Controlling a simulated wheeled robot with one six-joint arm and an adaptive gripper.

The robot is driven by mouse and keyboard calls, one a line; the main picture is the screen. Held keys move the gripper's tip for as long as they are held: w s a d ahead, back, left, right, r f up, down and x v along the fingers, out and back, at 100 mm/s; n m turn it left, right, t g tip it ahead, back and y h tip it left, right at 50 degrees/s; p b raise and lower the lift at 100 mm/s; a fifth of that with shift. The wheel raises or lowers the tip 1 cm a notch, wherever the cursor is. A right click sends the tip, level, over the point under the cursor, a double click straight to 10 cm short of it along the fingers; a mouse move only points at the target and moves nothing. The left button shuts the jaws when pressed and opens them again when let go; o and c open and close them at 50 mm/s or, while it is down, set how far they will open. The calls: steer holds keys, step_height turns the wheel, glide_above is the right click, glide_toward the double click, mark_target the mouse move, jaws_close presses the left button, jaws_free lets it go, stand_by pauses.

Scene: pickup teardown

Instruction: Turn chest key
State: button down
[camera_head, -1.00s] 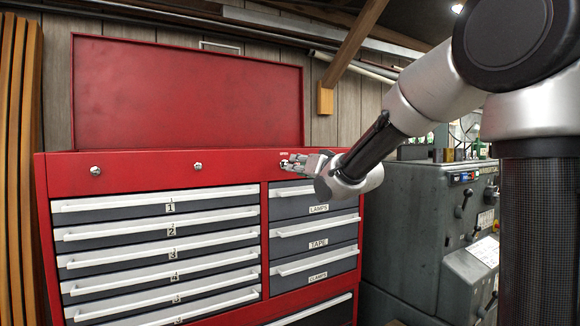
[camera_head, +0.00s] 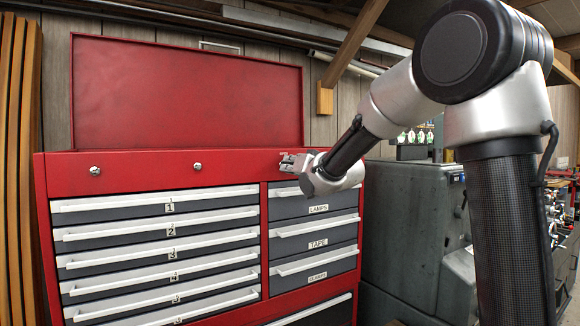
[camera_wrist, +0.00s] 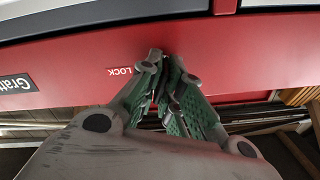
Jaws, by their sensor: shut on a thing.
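The red tool chest (camera_head: 120,172) stands with its lid open. My gripper (camera_head: 284,161) is at the upper right of its front panel, above the LAMPS drawer. In the wrist view my gripper (camera_wrist: 163,62) has its green-padded fingers close together against the red panel (camera_wrist: 260,60), beside an upside-down LOCK label (camera_wrist: 119,71). It is shut on the chest key, which the fingertips almost wholly hide. The lock itself is hidden too, so the key's angle cannot be told.
Numbered drawers (camera_head: 155,222) fill the chest's left side, and the labelled LAMPS, TAPE and CLAMPS drawers (camera_head: 315,243) sit below my gripper. A grey-green machine (camera_head: 405,240) stands right of the chest. The raised red lid (camera_head: 185,95) is behind.

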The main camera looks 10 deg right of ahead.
steer(key=n, duration=0.4)
steer(key=shift+r+n, duration=0.15)
steer(key=shift+n, duration=0.25)
steer(key=c, duration=1.6)
jaws_free()
steer(key=shift+c, duration=0.2)
steer(key=v, duration=1.2)
